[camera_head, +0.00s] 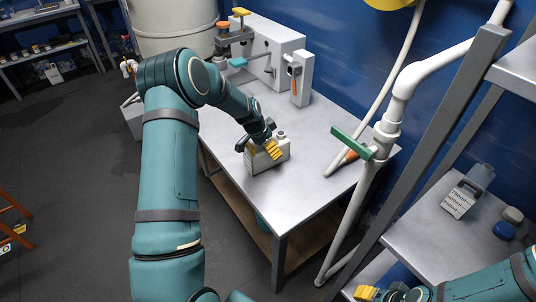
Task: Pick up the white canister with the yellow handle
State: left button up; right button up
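The white canister (268,162) stands upright on the grey metal table, near its front left edge, with a short spout on top and dark print on its side. My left gripper (263,148) reaches down over its top from the upper left. Its fingers look spread, with yellow ribbed pads close to the canister's top. The yellow handle cannot be told apart from these pads, and I cannot tell whether the fingers touch it. My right gripper (372,294) is at the bottom edge, partly cut off, with a yellow pad showing.
The table (318,185) is clear to the right of the canister. A grey apparatus (272,48) with coloured handles stands behind. A white pipe with a green valve handle (350,142) rises at the table's right side.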

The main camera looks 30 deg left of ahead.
pick_arm(q)
jog(key=c, duration=0.8)
